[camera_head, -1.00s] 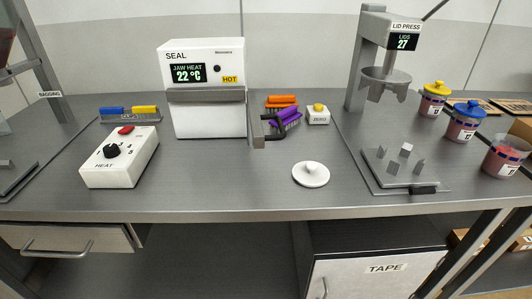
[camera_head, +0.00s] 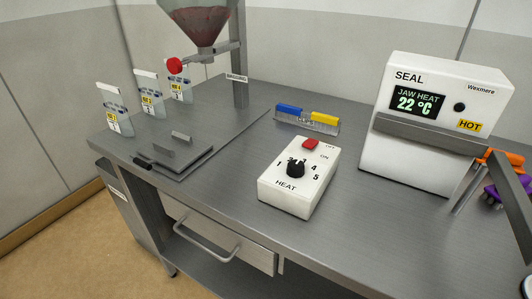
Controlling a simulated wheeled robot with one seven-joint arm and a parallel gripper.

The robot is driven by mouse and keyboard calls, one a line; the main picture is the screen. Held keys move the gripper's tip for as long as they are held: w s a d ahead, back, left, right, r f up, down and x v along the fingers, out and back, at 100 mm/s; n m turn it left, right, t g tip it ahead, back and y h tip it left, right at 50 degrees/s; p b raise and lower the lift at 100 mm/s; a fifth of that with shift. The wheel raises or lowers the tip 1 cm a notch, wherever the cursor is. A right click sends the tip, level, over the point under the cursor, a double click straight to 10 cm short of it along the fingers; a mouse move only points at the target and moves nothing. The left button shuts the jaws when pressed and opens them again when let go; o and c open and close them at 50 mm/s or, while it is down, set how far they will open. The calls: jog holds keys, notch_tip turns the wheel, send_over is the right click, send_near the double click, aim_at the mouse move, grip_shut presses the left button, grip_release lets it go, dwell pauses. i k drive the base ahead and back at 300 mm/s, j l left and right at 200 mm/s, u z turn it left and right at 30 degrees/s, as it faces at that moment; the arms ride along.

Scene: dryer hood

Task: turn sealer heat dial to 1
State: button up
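The white heat control box (camera_head: 284,201) stands on the grey bench, marked HEAT on its front part. Its black heat dial (camera_head: 296,168) sits in the middle of the top face, ringed by numbers from 1 at the left to 5 at the right. The dial's pointer setting is too small to tell for sure. A red switch (camera_head: 310,144) sits behind the dial, beside OFF and ON labels. The white sealer (camera_head: 408,158) stands to the right, its display (camera_head: 416,103) reading JAW HEAT 22 °C, with a yellow HOT label. My gripper is not in view.
A blue and yellow block rack (camera_head: 307,122) stands behind the box. The sealer's grey lever (camera_head: 513,200) juts forward at right. A drawer handle (camera_head: 205,243) projects below the bench edge.

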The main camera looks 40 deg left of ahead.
aim_at(295, 168)
jog(key=i+j+u, duration=0.7)
jog(key=i, duration=0.4)
